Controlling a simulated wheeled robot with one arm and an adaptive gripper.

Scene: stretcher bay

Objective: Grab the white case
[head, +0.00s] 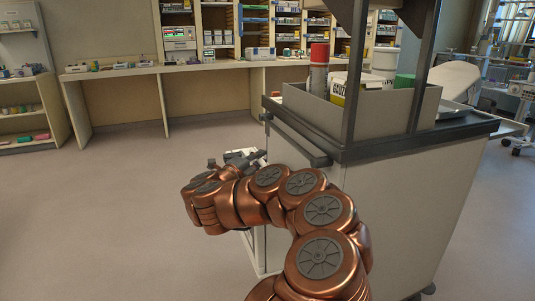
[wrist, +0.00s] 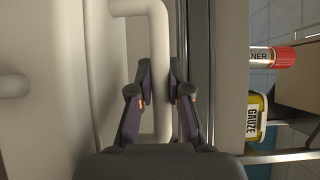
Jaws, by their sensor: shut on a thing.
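In the head view my copper-coloured arm hides most of the grip area. Only a small white part (head: 241,155) shows beyond the arm, beside the cart; I cannot tell there whether it belongs to the case.
A grey cart (head: 400,210) with a dark top edge stands close on the right. On it are a red-capped spray can (head: 319,75), a gauze box (head: 340,88) and a white tub (head: 384,63). Shelves and a counter (head: 150,70) line the back. The floor (head: 90,220) at left is clear.

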